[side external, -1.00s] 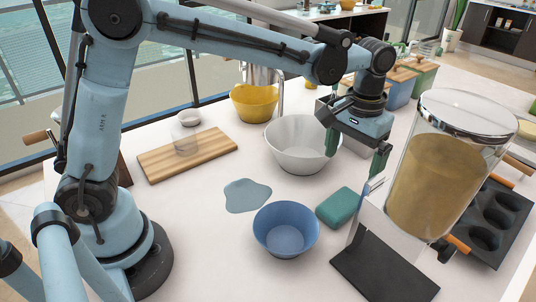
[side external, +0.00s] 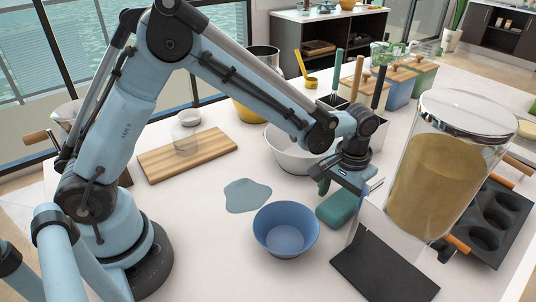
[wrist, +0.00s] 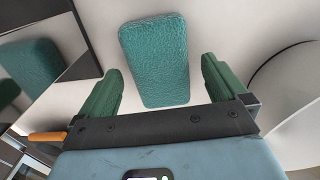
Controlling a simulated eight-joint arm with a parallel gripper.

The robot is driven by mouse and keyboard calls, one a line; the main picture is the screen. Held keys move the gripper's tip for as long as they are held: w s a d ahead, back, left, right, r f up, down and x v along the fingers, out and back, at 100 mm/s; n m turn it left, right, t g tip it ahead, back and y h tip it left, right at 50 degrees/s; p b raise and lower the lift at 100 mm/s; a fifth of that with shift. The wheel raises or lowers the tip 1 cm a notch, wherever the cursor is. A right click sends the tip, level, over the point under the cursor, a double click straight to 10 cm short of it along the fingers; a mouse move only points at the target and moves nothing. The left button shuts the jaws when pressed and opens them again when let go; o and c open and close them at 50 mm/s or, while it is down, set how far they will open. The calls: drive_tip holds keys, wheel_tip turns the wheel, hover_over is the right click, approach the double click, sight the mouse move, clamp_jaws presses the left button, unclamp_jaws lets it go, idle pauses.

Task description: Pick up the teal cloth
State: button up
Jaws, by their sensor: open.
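The teal cloth (side external: 338,209) is a folded, rounded block lying flat on the white counter, right of the blue bowl. In the wrist view the cloth (wrist: 153,52) lies ahead, its long side running away from me, between the lines of my two green fingers. My gripper (side external: 344,196) is low over the cloth, open and empty. The wrist view shows the open gripper (wrist: 160,66) with a gap on each side of the cloth. The side view does not show clearly how high the fingertips are above the counter; the right finger is partly hidden.
A blue bowl (side external: 286,230) stands close left of the cloth, and a white bowl (side external: 284,158) behind it. A tall clear canister (side external: 435,180) and a dark slab (side external: 384,276) are on the right. A grey-blue flat patch (side external: 247,195) and cutting board (side external: 187,153) lie left.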

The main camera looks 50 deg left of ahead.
sight(342, 202)
drive_tip(key=shift+f, duration=0.45)
drive_tip(key=c, duration=1.1)
drive_tip(key=shift+r, duration=0.1)
wheel_tip(342, 202, up, 10)
drive_tip(key=shift+f, duration=0.1)
